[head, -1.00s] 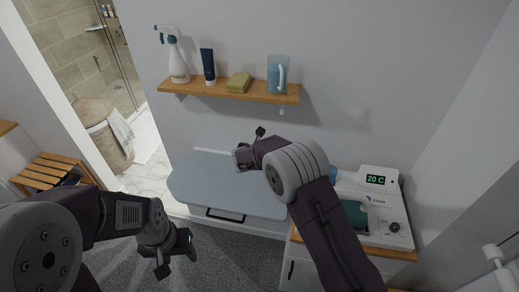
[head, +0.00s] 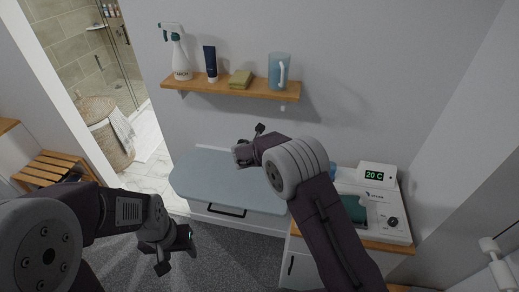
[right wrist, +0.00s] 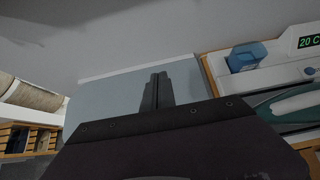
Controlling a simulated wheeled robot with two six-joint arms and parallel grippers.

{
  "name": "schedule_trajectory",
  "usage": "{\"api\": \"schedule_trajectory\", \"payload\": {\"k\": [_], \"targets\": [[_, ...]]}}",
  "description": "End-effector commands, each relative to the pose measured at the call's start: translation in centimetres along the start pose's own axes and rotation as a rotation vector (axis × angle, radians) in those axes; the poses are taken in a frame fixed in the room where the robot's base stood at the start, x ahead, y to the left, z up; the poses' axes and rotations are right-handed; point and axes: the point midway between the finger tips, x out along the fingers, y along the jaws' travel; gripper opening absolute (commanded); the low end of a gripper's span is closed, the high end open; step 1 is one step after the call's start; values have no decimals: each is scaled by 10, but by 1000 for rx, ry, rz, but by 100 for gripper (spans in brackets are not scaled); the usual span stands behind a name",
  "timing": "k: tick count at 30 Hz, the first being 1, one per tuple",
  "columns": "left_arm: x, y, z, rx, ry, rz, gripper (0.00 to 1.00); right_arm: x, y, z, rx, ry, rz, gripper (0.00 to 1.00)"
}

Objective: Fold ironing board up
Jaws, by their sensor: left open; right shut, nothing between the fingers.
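The ironing board (head: 215,178) is a pale blue-grey panel lying out flat from the wall, with a black bar handle (head: 226,210) below its front edge. The board also shows in the right wrist view (right wrist: 108,100). My right gripper (head: 258,131) is shut and empty above the board's right rear part, and its forearm hides the board's right end. In the right wrist view its closed fingers (right wrist: 157,92) point over the board; I cannot tell whether they touch it. My left gripper (head: 178,258) is open and empty, in front of and left of the board, over the carpet.
A wooden shelf (head: 225,90) above the board holds a spray bottle (head: 180,58), a dark tube (head: 210,65), a yellow sponge (head: 240,79) and a blue jug (head: 278,72). A white iron station (head: 385,202) stands on a cabinet at right. Clear carpet lies in front.

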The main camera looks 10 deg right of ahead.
Motion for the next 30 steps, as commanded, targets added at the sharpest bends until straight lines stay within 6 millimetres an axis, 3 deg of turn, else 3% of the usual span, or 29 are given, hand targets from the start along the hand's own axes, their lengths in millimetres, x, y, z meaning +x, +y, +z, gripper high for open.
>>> {"api": "schedule_trajectory", "payload": {"k": [7, 13, 15, 21, 30], "targets": [[8, 0, 1, 0, 0, 0, 54, 5, 0, -7, 0, 1, -1, 0], [54, -1, 6, 0, 0, 0, 54, 35, 3, -47, 1, 1, -2, 0], [65, -1, 7, 0, 0, 0, 54, 15, 4, -61, -2, 0, 2, 0], [87, -2, 9, 0, 0, 0, 54, -18, 4, -96, 0, 0, 1, 0], [92, -2, 9, 0, 0, 0, 54, -36, 3, -111, 2, 1, -2, 0]]}}
